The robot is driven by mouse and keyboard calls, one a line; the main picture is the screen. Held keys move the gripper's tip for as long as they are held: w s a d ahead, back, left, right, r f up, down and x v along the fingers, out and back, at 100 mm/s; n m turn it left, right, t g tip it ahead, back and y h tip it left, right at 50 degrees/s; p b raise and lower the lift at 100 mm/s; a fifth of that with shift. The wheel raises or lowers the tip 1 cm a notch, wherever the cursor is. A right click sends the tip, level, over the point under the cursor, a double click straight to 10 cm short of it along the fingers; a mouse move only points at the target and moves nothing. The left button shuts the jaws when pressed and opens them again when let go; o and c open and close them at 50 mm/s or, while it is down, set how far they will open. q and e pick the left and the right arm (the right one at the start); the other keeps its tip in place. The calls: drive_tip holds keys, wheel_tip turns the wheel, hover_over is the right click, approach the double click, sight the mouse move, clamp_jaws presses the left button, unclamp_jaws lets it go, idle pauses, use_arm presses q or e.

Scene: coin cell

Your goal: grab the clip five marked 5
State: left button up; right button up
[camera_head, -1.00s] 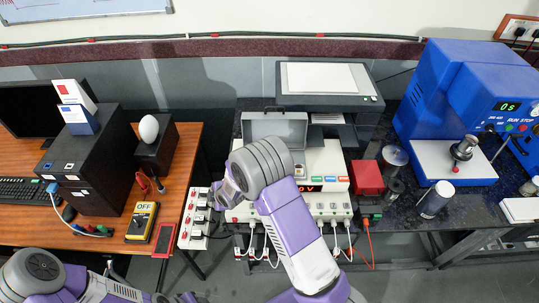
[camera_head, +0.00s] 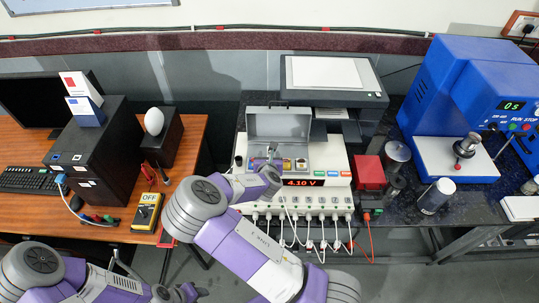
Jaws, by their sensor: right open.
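The white bench instrument (camera_head: 333,160) has a row of several small white clips or plugs (camera_head: 321,216) with white leads along its front edge. Their marks are too small to read, so I cannot tell which is clip five. My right gripper (camera_head: 274,158) is open, above the left part of the instrument, in front of the open grey case (camera_head: 279,124), behind the clip row. My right forearm crosses in front of the instrument's left end. My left gripper (camera_head: 186,293) is low at the bottom edge, away from the bench; its jaws are unclear.
A red box (camera_head: 369,172) and metal cylinders (camera_head: 397,155) stand right of the instrument. A blue machine (camera_head: 452,95) is farther right. White leads hang below the instrument.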

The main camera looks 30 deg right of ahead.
drive_tip(key=x, duration=0.5)
drive_tip(key=shift+s+d+f, duration=0.1)
drive_tip(key=shift+s, duration=0.1)
clamp_jaws()
